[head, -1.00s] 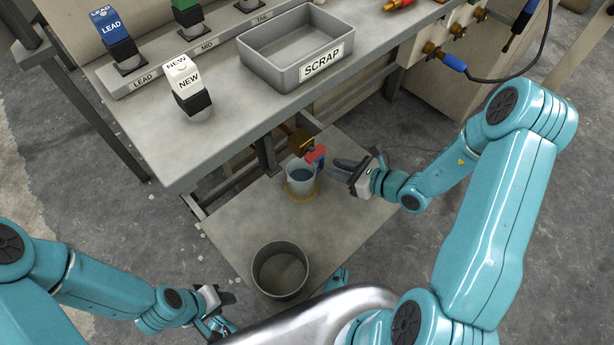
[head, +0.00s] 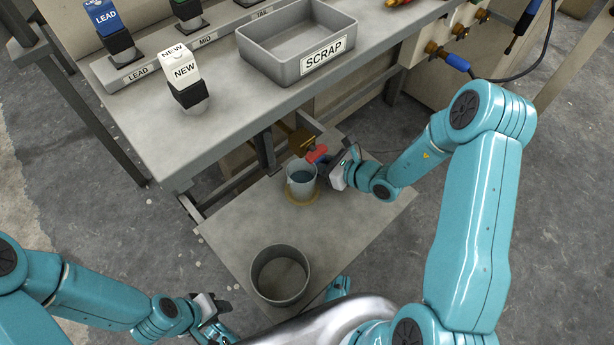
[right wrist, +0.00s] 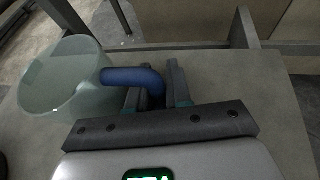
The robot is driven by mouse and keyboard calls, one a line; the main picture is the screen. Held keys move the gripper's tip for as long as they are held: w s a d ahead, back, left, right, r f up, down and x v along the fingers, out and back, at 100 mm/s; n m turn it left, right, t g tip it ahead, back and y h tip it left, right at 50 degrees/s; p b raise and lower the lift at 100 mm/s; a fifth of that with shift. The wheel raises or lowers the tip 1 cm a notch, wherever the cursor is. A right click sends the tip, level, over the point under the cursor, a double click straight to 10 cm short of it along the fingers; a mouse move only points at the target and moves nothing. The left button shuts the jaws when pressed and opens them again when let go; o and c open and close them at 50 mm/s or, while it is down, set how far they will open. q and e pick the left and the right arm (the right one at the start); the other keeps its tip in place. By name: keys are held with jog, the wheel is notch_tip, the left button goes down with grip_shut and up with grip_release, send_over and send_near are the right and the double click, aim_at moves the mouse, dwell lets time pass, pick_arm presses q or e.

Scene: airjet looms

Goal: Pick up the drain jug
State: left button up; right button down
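The drain jug (head: 301,183) is a clear cup holding bluish liquid, upright on a tan round base on the low shelf under the bench. In the right wrist view the jug (right wrist: 62,82) is at the left, with its blue handle (right wrist: 130,77) reaching to the right. My right gripper (head: 335,171) is at the jug's right side. In the wrist view its two fingers (right wrist: 156,92) stand on either side of the handle's outer bend, apart, with a dark gap between them. My left gripper (head: 221,312) is low at the left, away from the jug, with its fingers apart and empty.
A red-handled brass valve (head: 316,154) is right above the jug, close to my right gripper. A dark round bin (head: 280,275) stands on the low shelf (head: 350,232) in front. The bench (head: 200,140) above carries the SCRAP tray (head: 283,62) and a NEW block (head: 184,78).

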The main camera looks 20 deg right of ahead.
jog(key=shift+r+p, duration=0.3)
jog(key=shift+r, duration=0.2)
notch_tip(320, 180, up, 3)
jog(key=shift+s+d+p, duration=0.1)
jog(key=shift+d+p, duration=0.05)
jog(key=shift+p, duration=0.7)
jog(key=s+d+p, duration=0.1)
jog(key=s+d, duration=0.2)
jog(key=s, duration=0.1)
jog(key=s+d+p, duration=0.1)
jog(key=s+d, duration=0.1)
jog(key=s, duration=0.3)
jog(key=s+d, duration=0.3)
jog(key=s, duration=0.2)
jog(key=shift+d+f+p, duration=0.2)
jog(key=shift+d+p, duration=0.1)
jog(key=shift+p, duration=0.1)
jog(key=shift+s+d, duration=0.3)
jog(key=shift+s, duration=0.25)
jog(key=c, duration=1.8)
grip_release()
jog(key=shift+c, duration=0.2)
grip_shut()
